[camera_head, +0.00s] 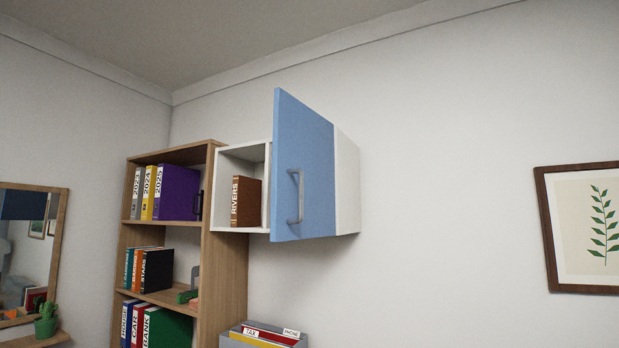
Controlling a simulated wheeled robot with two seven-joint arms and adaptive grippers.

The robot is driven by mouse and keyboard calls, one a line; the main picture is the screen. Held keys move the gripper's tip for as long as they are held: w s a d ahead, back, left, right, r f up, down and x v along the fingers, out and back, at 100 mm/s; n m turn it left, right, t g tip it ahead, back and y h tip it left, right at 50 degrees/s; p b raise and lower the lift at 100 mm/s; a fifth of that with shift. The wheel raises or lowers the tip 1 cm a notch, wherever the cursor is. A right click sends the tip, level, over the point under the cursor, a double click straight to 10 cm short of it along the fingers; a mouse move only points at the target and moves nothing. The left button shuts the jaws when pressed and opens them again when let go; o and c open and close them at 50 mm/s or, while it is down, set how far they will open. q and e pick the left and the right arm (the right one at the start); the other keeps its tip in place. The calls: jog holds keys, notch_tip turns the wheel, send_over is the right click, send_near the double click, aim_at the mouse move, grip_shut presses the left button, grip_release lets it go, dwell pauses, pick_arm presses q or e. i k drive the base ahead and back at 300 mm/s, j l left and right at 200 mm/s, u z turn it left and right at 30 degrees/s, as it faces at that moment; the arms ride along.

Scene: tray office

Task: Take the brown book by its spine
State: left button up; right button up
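The brown book (246,201) stands upright in the left part of a white wall cabinet (347,185). Its spine faces out and reads "RIVERS". The cabinet's blue door (303,160) with a grey handle (297,196) stands open and covers the right part of the cabinet's opening. The left side of the opening is uncovered, and the book's spine is in plain view. Neither of my grippers shows in the head view.
A wooden shelf (229,275) with several binders and books stands left of the cabinet. A grey file box (239,341) with folders is below. A framed leaf picture (547,235) hangs at the right. A mirror (62,230) and cactus (46,318) are at the left.

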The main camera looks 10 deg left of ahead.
aim_at(246, 199)
jog(key=i+j+u, duration=0.6)
jog(key=i, duration=0.15)
jog(key=i+j+u, duration=0.25)
jog(key=i, duration=0.15)
jog(key=i+u, duration=0.3)
jog(key=i+j, duration=0.05)
jog(key=i, duration=0.05)
